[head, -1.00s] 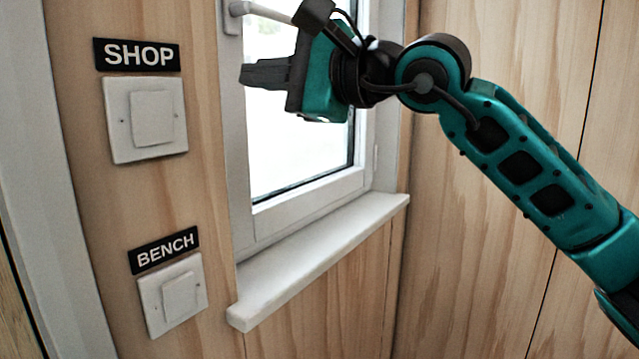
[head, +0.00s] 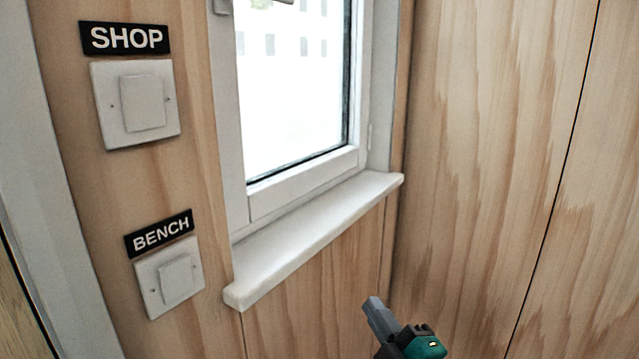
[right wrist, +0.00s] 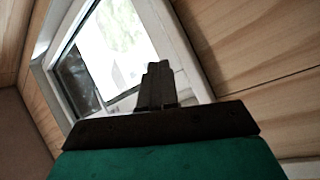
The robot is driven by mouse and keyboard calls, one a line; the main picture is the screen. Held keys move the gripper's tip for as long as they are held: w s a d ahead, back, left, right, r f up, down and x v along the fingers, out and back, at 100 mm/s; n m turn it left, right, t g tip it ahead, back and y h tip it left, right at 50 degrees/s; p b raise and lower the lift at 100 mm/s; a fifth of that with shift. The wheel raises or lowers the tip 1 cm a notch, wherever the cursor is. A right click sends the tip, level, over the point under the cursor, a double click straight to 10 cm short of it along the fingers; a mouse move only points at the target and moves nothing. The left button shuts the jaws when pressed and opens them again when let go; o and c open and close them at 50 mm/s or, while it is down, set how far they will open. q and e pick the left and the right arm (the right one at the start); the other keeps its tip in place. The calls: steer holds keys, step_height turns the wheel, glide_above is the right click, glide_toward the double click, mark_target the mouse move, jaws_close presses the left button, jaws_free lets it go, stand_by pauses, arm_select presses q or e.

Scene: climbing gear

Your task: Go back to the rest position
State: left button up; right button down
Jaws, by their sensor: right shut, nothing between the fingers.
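My right gripper (head: 374,312) shows at the bottom of the head view, right of centre and below the window sill. Its dark fingers are together and empty, pointing up and to the left, and nothing touches them. The rest of the right arm is below the frame. In the right wrist view the shut fingers (right wrist: 157,84) stand in front of the window. My left gripper is in neither view.
A white sill (head: 310,240) juts out under the window (head: 295,90). Left of it are two white switches, labelled SHOP (head: 142,102) and BENCH (head: 176,280). A wood-panelled wall (head: 490,150) is on the right. The space before it is clear.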

steer(key=s+d+f+m+g+h, duration=0.3)
steer(key=s+f+m, duration=0.4)
steer(key=f, duration=0.5)
steer(key=s+d+f+m+g+h, duration=0.3)
steer(key=s+d+f+m+g, duration=0.2)
steer(key=s+f, duration=0.7)
steer(key=shift+s+d+m, duration=0.25)
steer(key=shift+d+m, duration=0.05)
steer(key=shift+m, duration=0.9)
